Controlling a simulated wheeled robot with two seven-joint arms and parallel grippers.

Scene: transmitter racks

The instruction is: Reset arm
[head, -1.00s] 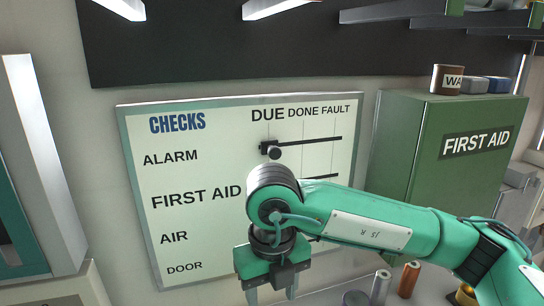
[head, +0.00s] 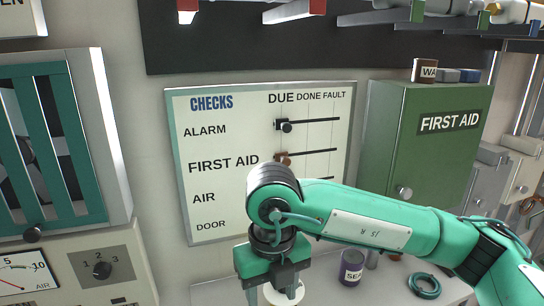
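My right arm comes in from the right edge, and my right gripper (head: 275,296) points downward at the bottom middle of the head view. Its two fingers are apart. A white round thing (head: 284,294) shows between and behind them; nothing appears clamped. The gripper is in front of the lower part of the white checks board (head: 225,150), and the arm hides part of that board. My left gripper is not in view.
A green first aid cabinet (head: 420,150) is on the right. A dark jar (head: 351,268) and a teal coil (head: 424,286) sit on the counter near my forearm.

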